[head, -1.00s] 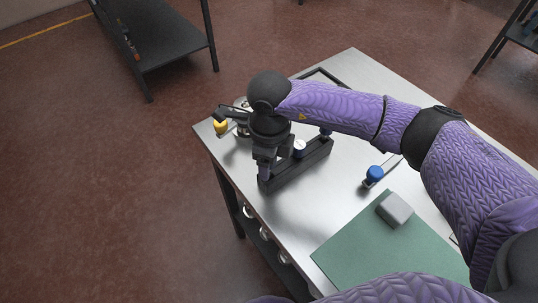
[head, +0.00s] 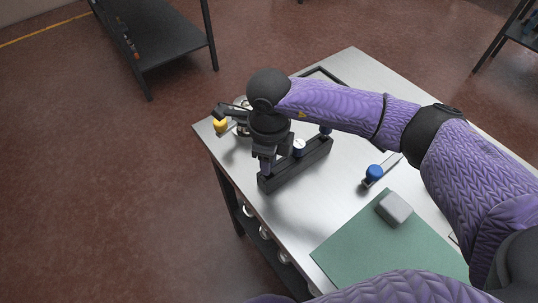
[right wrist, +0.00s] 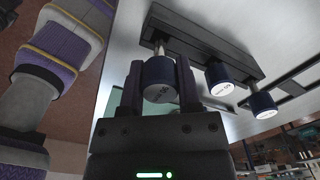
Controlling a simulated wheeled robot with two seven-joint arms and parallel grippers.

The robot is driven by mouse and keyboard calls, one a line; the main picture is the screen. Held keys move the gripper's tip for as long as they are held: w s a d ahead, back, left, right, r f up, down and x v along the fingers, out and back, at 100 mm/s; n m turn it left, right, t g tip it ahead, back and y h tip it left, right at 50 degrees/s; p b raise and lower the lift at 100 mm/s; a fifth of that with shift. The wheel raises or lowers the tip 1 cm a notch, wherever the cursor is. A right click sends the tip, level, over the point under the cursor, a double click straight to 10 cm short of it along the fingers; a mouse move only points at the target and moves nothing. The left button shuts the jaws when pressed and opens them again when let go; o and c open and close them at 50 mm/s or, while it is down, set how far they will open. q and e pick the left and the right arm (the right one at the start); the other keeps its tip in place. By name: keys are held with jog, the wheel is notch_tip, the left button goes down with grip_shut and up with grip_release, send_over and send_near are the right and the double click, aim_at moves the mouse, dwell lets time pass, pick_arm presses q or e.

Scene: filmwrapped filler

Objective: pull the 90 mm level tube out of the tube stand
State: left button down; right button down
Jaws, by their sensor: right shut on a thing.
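The black tube stand (head: 306,166) lies on the steel table. My right gripper (head: 264,166) is over its near left end, pointing down. Two similar tubes (right wrist: 220,79) (right wrist: 262,104) stand along the stand. The prints are too small to read surely. My left gripper is out of view.
A green mat (head: 372,250) with a grey block (head: 394,208) lies at the front. A blue-ended tool (head: 374,173) lies right of the stand. A yellow knob (head: 220,126) sits by the left table edge. Bare steel separates stand and mat.

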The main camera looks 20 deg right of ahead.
jog(key=shift+r+p, duration=0.55)
jog(key=shift+r, duration=0.3)
jog(key=shift+r, duration=0.15)
jog(key=shift+r+p, duration=0.85)
jog(key=shift+r, duration=0.1)
jog(key=shift+r+p, duration=0.5)
jog(key=shift+r, duration=0.2)
jog(key=shift+r+p, duration=0.85)
jog(key=shift+r, duration=0.35)
notch_tip(320, 180, up, 5)
jog(key=p, duration=0.3)
jog(key=shift+f, duration=0.1)
